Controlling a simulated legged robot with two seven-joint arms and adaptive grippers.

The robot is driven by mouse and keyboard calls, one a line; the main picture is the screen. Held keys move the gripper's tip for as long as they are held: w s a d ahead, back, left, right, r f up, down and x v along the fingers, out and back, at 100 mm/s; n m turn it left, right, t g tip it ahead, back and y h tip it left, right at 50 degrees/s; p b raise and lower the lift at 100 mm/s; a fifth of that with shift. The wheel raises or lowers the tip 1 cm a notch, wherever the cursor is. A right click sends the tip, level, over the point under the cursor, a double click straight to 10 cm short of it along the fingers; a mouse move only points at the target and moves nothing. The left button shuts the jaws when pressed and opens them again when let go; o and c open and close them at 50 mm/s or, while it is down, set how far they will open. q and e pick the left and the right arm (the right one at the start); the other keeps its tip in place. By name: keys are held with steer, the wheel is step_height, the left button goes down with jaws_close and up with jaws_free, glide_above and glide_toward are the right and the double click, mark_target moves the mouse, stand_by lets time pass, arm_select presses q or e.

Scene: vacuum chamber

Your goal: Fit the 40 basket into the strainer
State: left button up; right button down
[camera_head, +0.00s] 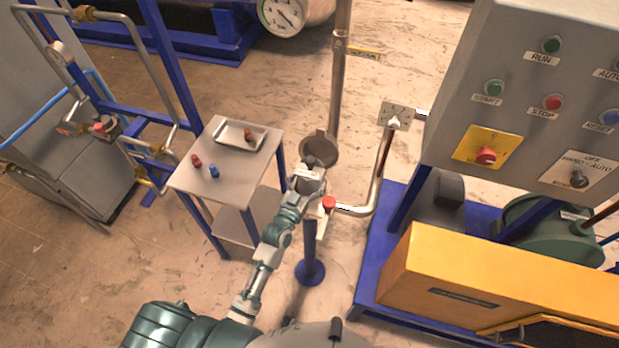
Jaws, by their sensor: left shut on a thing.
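My left gripper (309,178) is at the strainer (319,148), on the pipe run in the middle of the view. The strainer shows a round brown-grey disc, tilted up behind the gripper like an open lid. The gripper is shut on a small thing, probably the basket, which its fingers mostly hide. I cannot tell whether that thing is inside the strainer body or just above it. No number can be read on it. My right gripper is not in view.
A small metal table (228,190) stands left of the strainer. On it are small red pieces (196,160), a blue piece (214,171) and a tray (226,130) holding a reddish-brown piece (248,134). A red knob (328,203) is close right of my gripper. A control panel (540,100) stands right.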

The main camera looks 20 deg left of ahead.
arm_select(q)
steer(key=shift+a, duration=0.15)
steer(key=shift+r+p, duration=0.1)
steer(key=shift+p, duration=0.3)
stand_by(0.4)
steer(key=shift+f+b, duration=1.2)
steer(key=shift+f, duration=0.6)
steer(key=o, duration=1.5)
steer(key=shift+f, duration=0.15)
steer(key=s, duration=0.4)
steer(key=s+a, duration=0.1)
steer(key=s, duration=0.6)
steer(key=shift+s+a+f, duration=0.4)
